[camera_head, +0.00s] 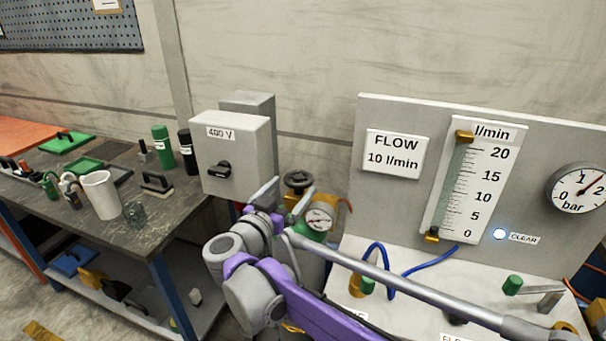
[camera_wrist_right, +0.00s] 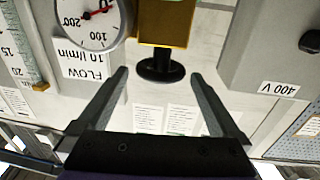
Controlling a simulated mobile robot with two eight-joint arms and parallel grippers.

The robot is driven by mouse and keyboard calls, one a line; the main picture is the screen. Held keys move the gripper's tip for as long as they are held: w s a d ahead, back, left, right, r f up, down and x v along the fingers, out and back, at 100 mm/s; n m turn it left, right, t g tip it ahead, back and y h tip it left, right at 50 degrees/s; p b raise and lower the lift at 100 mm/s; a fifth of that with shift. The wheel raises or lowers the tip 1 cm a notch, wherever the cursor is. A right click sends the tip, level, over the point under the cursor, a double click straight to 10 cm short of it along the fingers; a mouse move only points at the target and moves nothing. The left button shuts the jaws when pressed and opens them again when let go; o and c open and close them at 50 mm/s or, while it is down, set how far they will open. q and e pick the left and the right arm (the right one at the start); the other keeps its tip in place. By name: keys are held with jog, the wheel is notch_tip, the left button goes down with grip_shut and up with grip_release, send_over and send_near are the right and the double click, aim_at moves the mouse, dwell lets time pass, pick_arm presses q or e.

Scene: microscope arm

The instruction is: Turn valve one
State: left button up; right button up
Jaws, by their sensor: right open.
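A black handwheel (camera_head: 299,180) tops a brass valve body (camera_head: 296,200) with a round gauge (camera_head: 319,219), between the grey 400 V box and the flow panel. No label shows which valve is valve one. The wrist view is upside down; in it the black handwheel (camera_wrist_right: 160,70) lies ahead of my right gripper (camera_wrist_right: 160,76), in line with the gap between its fingers. The right gripper is open and empty. In the head view its grey fingers (camera_head: 264,192) are to the left of the valve. My left gripper is not in view.
The flow panel (camera_head: 380,215) carries a flow scale (camera_head: 466,185), a bar gauge (camera_head: 578,188) and a lit lamp (camera_head: 499,234). A green-handled lever (camera_head: 512,285) and blue hose (camera_head: 430,260) sit below.

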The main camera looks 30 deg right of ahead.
aim_at(304, 171)
jog(key=x, duration=0.7)
jog(key=shift+w+d, duration=0.15)
